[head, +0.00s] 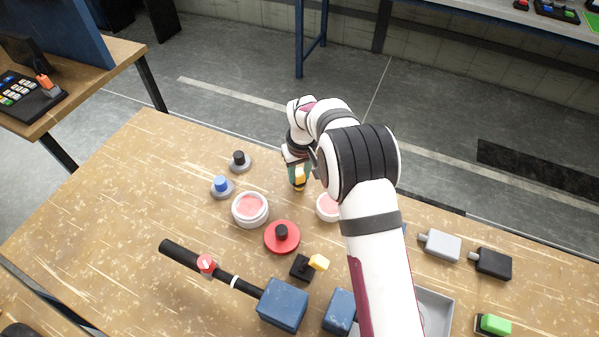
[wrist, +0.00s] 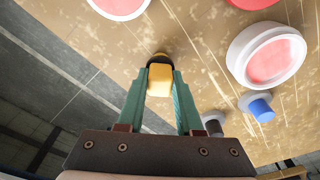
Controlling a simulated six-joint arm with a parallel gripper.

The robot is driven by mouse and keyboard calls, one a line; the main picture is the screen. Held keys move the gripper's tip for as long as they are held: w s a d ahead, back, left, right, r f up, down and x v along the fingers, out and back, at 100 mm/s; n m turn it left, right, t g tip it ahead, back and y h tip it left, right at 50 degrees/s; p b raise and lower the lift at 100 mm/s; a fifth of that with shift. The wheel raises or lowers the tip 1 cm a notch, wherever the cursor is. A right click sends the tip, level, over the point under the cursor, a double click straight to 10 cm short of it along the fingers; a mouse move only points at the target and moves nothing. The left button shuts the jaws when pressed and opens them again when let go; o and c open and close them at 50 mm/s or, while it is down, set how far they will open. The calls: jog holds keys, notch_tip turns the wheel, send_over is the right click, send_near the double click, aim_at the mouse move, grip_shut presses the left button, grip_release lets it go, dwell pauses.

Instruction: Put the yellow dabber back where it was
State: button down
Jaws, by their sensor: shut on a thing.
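The yellow dabber (head: 300,175) is at the far side of the wooden table, just behind the gap between two pink-filled pots. In the wrist view the yellow dabber (wrist: 159,80) sits between the two green fingers, with a dark round end pointing away from me. My gripper (head: 298,172) is shut on it and points down; it also shows in the wrist view (wrist: 160,86). I cannot tell whether the dabber's end touches the table. My arm hides part of the table to the right.
A white pot (head: 250,223) and a second pot (head: 327,217) stand near the gripper. A blue dabber (head: 221,184) and a black dabber (head: 239,158) stand to the left. A red disc (head: 270,238), a black block (head: 300,268) and a blue-headed mallet (head: 282,305) lie nearer.

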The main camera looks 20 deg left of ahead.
aim_at(301, 185)
jog(key=c, duration=0.6)
grip_release()
jog(key=shift+f, duration=0.15)
jog(key=shift+o, duration=0.2)
notch_tip(301, 185, up, 12)
jog(key=s+d, duration=0.1)
jog(key=s+d+r+m, duration=0.3)
jog(key=s+d+r, duration=0.1)
jog(key=d, duration=0.4)
jog(key=s+d+r+m, duration=0.3)
jog(key=s+d+r, duration=0.15)
jog(key=d, duration=0.35)
jog(key=s+d+f+m, duration=0.1)
jog(key=s+d+m, duration=0.3)
jog(key=s, duration=0.6)
jog(key=s+d+f+m+g, duration=0.1)
jog(key=s+d+m, duration=0.3)
jog(key=s, duration=0.6)
jog(key=shift+s+d+m+y, duration=0.3)
jog(key=shift+d+y, duration=0.1)
jog(key=shift+d, duration=0.85)
